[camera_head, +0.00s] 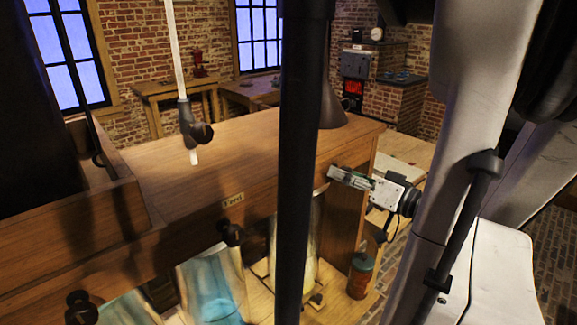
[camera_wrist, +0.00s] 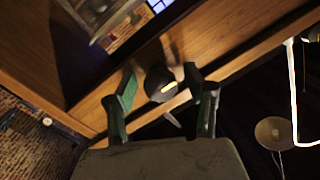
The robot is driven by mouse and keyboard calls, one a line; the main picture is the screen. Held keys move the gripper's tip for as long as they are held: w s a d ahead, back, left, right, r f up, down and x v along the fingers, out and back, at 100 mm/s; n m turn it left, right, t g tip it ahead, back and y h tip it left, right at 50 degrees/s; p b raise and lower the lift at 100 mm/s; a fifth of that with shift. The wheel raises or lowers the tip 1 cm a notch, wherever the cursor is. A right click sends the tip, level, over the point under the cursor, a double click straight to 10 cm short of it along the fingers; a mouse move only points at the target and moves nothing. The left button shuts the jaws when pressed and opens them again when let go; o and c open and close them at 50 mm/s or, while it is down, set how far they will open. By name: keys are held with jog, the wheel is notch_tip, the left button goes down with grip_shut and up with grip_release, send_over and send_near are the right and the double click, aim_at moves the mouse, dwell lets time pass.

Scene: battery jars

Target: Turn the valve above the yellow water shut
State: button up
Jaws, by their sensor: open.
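A dark round valve knob (camera_wrist: 158,84) with a pale yellow mark shows in the wrist view, on the wooden beam. My gripper (camera_wrist: 161,77) is open, with one green-tipped finger on each side of the knob; I cannot tell whether they touch it. In the head view my gripper (camera_head: 338,173) is at the right part of the cabinet front, and this knob cannot be made out there. Below it stands a tall glass jar with a pale yellowish look (camera_head: 312,245), partly hidden by a black post. Its water level is unclear.
The wooden cabinet (camera_head: 250,150) bears a "Feed" label (camera_head: 233,199). Two other dark valves (camera_head: 230,233) (camera_head: 80,307) sit left along its front, above jars of blue water (camera_head: 212,290). A black post (camera_head: 298,150) crosses the view. A red-brown canister (camera_head: 360,275) stands below right.

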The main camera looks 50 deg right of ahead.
grip_shut()
dwell(0.4)
